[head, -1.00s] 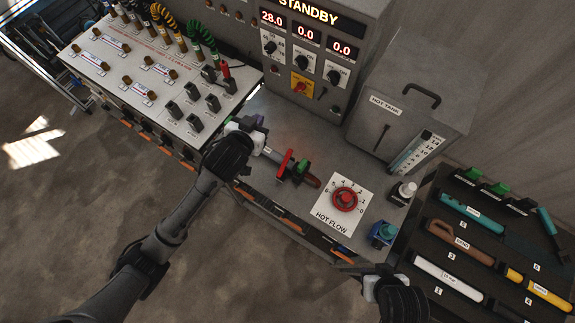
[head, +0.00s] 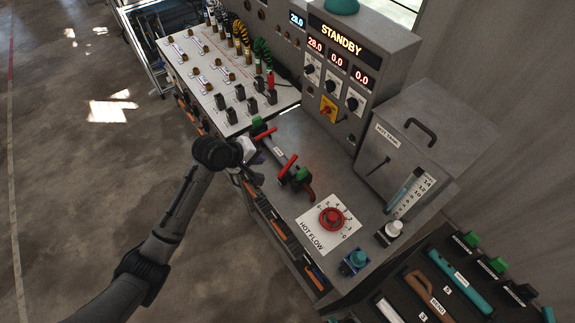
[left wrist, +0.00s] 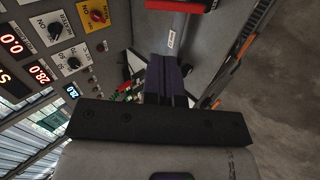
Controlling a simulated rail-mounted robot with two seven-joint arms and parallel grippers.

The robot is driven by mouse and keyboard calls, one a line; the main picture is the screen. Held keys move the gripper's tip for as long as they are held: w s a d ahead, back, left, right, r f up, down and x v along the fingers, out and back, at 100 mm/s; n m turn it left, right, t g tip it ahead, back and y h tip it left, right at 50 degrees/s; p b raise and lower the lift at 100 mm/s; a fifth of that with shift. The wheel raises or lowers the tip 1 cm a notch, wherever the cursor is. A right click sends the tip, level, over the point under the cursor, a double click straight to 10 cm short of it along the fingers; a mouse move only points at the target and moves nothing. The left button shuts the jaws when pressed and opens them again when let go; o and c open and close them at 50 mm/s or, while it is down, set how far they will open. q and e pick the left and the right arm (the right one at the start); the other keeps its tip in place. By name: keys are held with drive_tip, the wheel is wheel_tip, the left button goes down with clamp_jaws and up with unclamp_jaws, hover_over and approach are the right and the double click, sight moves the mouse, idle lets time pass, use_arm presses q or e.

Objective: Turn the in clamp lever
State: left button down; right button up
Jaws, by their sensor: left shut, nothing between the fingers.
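A grey tube with a small label (head: 277,153) lies on the bench between two clamps with green parts. One red clamp lever (head: 265,135) is at its upper-left end, and another red lever (head: 287,166) is near its lower-right end. I cannot read which one is the in clamp. My left gripper (head: 257,158) is just left of the tube, shut and empty. In the left wrist view its dark fingers (left wrist: 166,80) are together in front of the labelled tube (left wrist: 172,35); a red lever (left wrist: 185,5) shows at the top edge. My right gripper is out of view.
A red hot flow knob (head: 332,219) and a blue-green knob (head: 354,260) are on the bench. The hot tank (head: 400,150) and STANDBY panel (head: 345,50) stand behind. A plug board (head: 205,75) is at upper left, a tool rack (head: 410,290) at lower right.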

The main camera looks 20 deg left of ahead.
use_arm(q)
drive_tip(key=n, duration=0.1)
approach(290, 161)
drive_tip(key=b+x, duration=0.1)
drive_tip(key=x, duration=0.6)
drive_tip(key=shift+w+d+f, duration=0.1)
drive_tip(key=shift+d+f, duration=0.05)
idle(0.4)
